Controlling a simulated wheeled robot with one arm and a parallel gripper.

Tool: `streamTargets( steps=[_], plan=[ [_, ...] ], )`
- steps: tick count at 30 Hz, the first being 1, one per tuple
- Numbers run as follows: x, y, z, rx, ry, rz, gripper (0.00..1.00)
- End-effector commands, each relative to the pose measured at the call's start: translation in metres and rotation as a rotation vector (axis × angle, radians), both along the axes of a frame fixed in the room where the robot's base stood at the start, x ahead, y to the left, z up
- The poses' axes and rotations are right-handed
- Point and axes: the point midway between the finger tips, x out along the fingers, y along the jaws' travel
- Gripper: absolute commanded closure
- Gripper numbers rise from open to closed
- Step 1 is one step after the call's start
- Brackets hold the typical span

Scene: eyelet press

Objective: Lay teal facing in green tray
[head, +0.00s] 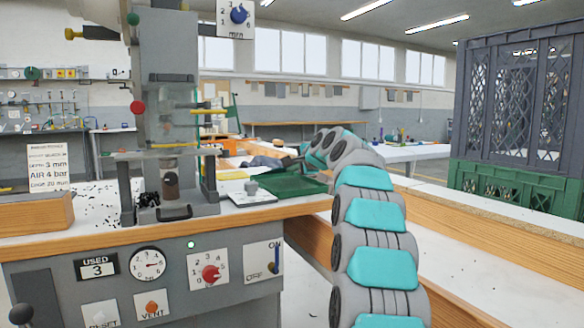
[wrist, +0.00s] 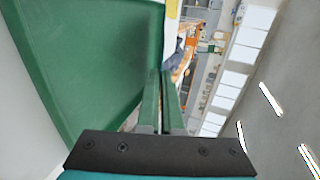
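The green tray (head: 292,187) lies on the bench to the right of the press in the head view. Its green surface and rim fill the upper left of the wrist view (wrist: 95,60). My gripper (wrist: 162,78) is beside the tray's edge in the wrist view, its two fingers close together with only a thin gap. I see nothing held between them. In the head view my gripper (head: 288,163) is small, just above the tray's far side. I cannot make out the teal facing; my arm hides part of the tray.
The eyelet press (head: 170,110) stands left of the tray. A grey knobbed block (head: 252,192) sits on a white sheet near the tray's left edge. A yellow sheet (head: 232,174) and a dark grey cloth-like item (head: 262,162) lie behind. Large crates (head: 520,110) stand at right.

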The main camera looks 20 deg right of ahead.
Motion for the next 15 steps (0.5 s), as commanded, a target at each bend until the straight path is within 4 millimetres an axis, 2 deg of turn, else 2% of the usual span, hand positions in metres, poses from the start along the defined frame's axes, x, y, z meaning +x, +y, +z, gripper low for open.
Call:
streamTargets(
  steps=[1, 3, 13, 15],
  plan=[
    [-0.0001, -0.0001, -0.0074, 0.0, 0.0, 0.0, 1.0],
    [0.0, 0.0, -0.0098, 0.0, -0.001, 0.0, 1.0],
    [0.0, 0.0005, -0.0096, 0.0, -0.001, 0.0, 1.0],
    [0.0001, 0.0005, -0.0097, 0.0, -0.001, 0.001, 0.91]
  ],
)
